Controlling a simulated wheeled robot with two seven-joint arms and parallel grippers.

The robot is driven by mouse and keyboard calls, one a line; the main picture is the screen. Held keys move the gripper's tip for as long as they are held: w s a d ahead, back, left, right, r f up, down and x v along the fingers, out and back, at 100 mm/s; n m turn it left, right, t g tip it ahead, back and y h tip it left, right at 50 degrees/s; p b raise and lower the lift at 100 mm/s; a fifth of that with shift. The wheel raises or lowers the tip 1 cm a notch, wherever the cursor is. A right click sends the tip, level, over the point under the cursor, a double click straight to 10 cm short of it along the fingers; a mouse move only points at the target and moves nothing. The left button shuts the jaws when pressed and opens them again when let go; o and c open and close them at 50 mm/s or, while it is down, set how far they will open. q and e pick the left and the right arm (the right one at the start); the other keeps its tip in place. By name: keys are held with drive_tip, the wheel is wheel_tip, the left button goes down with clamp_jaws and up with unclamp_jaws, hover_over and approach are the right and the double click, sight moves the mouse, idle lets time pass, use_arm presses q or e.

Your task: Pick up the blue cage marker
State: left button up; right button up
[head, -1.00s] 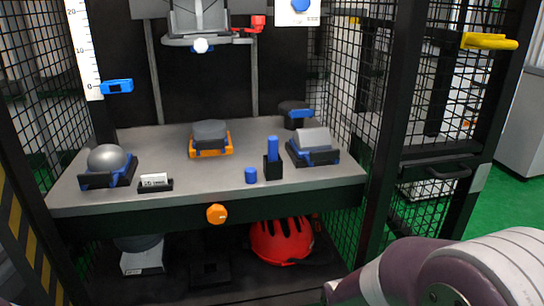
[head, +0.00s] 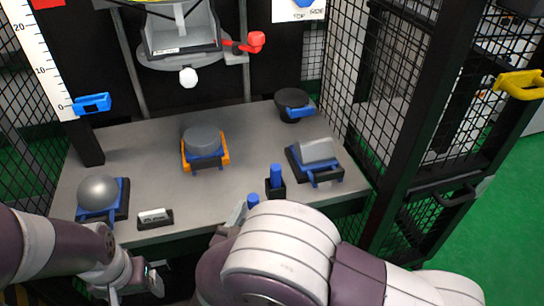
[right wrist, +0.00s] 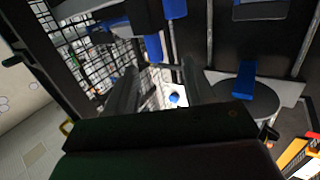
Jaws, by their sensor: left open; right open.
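In the head view a short blue cylinder (head: 253,201) stands at the front of the grey bench, partly hidden by my right arm. Beside it a taller blue peg (head: 276,174) stands in a black square holder (head: 276,191). I cannot tell for sure which is the cage marker. My right gripper is mostly hidden behind my arm in the head view, close to the short cylinder. In the right wrist view its open fingers (right wrist: 157,88) show, with nothing held between them. My left gripper (head: 148,284) is open and empty at the lower left, in front of the bench.
The bench holds a grey dome (head: 98,192), a white label stand (head: 154,217), an orange-framed block (head: 205,142), a grey wedge (head: 316,151) and a dark round piece (head: 292,101). A carriage (head: 183,45) hangs above. A mesh door (head: 425,130) stands at right.

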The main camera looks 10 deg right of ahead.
sight(274, 176)
drive_tip(key=shift+h, duration=0.5)
drive_tip(key=b+x, duration=0.2)
drive_tip(key=x, duration=0.2)
drive_tip(key=b+x, duration=0.3)
drive_tip(key=x, duration=0.1)
drive_tip(key=b+x, duration=0.2)
drive_tip(key=x, duration=0.2)
drive_tip(key=shift+s+d+r, duration=0.15)
drive_tip(key=shift+d+r, duration=0.2)
drive_tip(key=shift+r, duration=0.2)
drive_tip(key=c, duration=1)
